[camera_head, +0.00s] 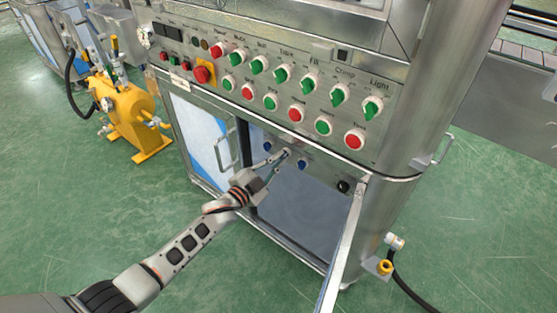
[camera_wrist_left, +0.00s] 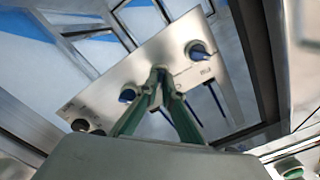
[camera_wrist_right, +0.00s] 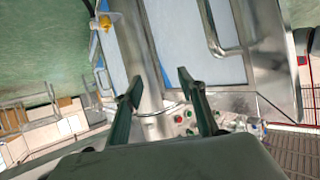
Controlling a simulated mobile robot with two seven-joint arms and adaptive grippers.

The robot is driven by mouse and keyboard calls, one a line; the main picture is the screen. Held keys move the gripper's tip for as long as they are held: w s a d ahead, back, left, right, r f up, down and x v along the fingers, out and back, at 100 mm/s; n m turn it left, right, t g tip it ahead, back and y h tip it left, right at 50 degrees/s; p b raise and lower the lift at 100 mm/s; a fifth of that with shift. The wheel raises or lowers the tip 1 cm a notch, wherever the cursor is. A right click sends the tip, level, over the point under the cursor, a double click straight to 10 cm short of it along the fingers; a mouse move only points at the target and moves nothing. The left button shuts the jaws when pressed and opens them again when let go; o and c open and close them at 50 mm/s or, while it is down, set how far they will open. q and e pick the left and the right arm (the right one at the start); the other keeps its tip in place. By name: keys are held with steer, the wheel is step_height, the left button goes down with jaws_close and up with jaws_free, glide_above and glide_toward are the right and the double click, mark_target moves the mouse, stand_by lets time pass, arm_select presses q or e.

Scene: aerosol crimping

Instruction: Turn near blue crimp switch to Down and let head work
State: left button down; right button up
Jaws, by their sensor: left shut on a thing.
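A small panel inside the open lower compartment carries a row of knobs: a far blue switch (camera_head: 267,146), another blue switch (camera_head: 302,164) and a black knob (camera_head: 343,187). My left gripper (camera_head: 285,153) reaches in between the two visible blue switches. In the left wrist view its fingers (camera_wrist_left: 161,76) are closed on a middle blue switch, mostly hidden by the fingertips. Blue knobs show on either side of it there. The labels are too small to read. My right gripper (camera_wrist_right: 163,82) is open and empty, away from the panel, seen only in its wrist view.
Above is the main control panel (camera_head: 213,88) with green and red knobs and a red emergency button (camera_head: 202,74). An open cabinet door (camera_head: 345,245) stands at the right of the compartment. A yellow pump (camera_head: 133,112) stands on the green floor at left.

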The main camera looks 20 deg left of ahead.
arm_select(q)
steer(key=shift+f, duration=0.15)
steer(key=c, duration=2.2)
jaws_free()
steer(key=shift+s, duration=0.1)
steer(key=v, duration=1.2)
steer(key=shift+a, duration=0.1)
